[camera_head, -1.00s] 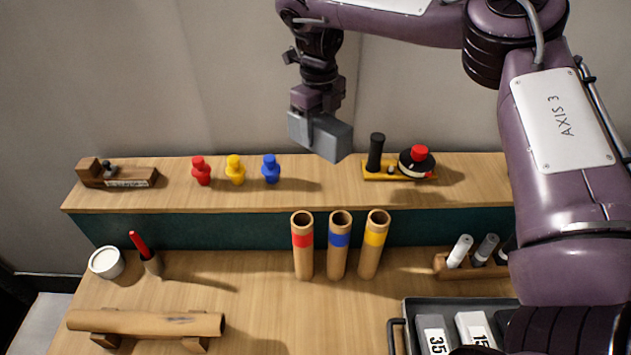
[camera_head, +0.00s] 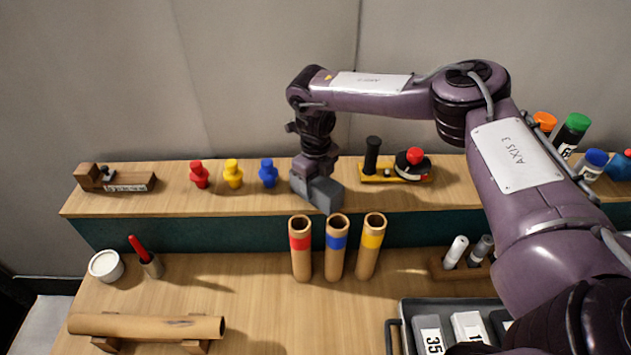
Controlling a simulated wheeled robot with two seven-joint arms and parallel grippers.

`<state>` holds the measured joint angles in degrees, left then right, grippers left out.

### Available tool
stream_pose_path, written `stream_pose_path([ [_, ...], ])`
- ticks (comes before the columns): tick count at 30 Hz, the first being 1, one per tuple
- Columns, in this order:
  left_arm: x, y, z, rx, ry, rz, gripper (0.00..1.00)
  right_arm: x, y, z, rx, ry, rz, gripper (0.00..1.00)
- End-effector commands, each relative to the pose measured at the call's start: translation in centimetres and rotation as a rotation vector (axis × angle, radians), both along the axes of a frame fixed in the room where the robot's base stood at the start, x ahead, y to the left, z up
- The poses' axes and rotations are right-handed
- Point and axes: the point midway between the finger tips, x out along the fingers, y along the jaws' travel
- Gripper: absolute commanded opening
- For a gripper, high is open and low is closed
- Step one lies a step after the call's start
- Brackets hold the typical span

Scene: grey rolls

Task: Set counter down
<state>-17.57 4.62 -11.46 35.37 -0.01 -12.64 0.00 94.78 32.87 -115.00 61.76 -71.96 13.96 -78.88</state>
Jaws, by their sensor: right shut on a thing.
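A plain grey block (camera_head: 321,191), the only held thing and seemingly the counter, is at the upper shelf (camera_head: 225,200), between the blue peg and the black-handled device. It is low at the shelf top near the front edge; I cannot tell whether it touches the wood. My right gripper (camera_head: 304,170) is shut on the block from above, and its fingertips are partly hidden. My left gripper is not in view.
Red (camera_head: 199,175), yellow (camera_head: 233,174) and blue (camera_head: 268,173) pegs stand left of the block. A device with a red knob (camera_head: 413,156) is to its right. Banded tubes (camera_head: 337,250) stand below in front. A grey tray (camera_head: 398,303) is at lower right.

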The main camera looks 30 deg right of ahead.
Motion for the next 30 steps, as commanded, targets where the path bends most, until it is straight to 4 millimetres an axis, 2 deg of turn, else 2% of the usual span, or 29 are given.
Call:
stream_pose_path([
  [8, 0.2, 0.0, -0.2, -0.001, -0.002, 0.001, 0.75, 0.0, 0.0, -0.3, 0.001, -0.001, 0.0, 0.19],
  [9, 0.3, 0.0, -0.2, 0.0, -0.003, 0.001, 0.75, 0.0, 0.0, -0.3, 0.0, -0.001, 0.0, 0.53],
  [14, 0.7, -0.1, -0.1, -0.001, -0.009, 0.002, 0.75, 0.0, 0.0, -0.3, 0.0, 0.0, 0.001, 0.72],
  [25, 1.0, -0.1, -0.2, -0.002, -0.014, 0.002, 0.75, 0.1, 0.0, 0.4, 0.001, -0.003, 0.001, 0.72],
  [30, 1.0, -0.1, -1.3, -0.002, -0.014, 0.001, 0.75, 0.2, 0.0, 3.1, 0.003, -0.006, 0.001, 0.72],
])
